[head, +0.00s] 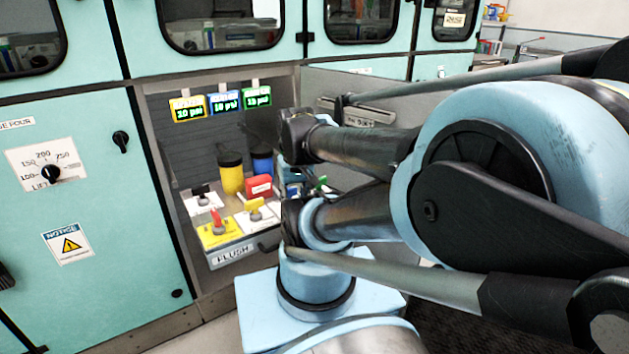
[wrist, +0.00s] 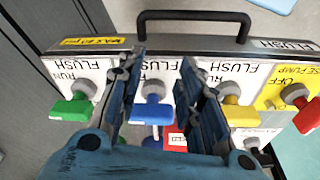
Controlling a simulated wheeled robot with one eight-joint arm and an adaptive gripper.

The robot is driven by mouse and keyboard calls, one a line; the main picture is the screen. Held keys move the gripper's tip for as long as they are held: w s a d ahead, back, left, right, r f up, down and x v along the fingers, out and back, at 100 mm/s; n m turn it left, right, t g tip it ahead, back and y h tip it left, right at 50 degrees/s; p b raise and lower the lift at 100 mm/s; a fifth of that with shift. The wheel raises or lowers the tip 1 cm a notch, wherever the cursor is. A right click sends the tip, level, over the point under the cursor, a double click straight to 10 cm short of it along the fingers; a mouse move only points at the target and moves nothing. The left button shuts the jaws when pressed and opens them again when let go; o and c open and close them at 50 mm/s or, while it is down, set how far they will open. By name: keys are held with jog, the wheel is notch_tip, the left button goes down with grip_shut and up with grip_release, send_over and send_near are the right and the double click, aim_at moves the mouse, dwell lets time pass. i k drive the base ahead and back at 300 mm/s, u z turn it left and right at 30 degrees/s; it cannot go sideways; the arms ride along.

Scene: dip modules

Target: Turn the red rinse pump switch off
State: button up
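The red rinse pump switch (wrist: 307,115) is at the right edge of the wrist view, on a yellow plate (wrist: 273,97) whose visible lettering reads "SE PUMP" and "OFF". In the head view the red switch (head: 217,219) stands on the yellow plate (head: 221,233) at the panel's front left corner. My gripper (wrist: 161,60) is open, its two fingers pointing at the panel. The blue switch (wrist: 153,109) shows between the fingers. The yellow switch (wrist: 239,117) lies between my right finger and the red switch. I am not touching the red switch. In the head view my arm mostly hides the gripper.
A green switch (wrist: 72,109) is left of my fingers. A black handle (wrist: 195,17) runs along the panel's edge. A red box (head: 259,187) and yellow and blue canisters (head: 231,175) stand behind the switches. Cabinet walls enclose the panel's sides.

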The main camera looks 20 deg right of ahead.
aim_at(218, 221)
jog(key=z, duration=2)
jog(key=k, duration=0.95)
jog(key=u, duration=1.9)
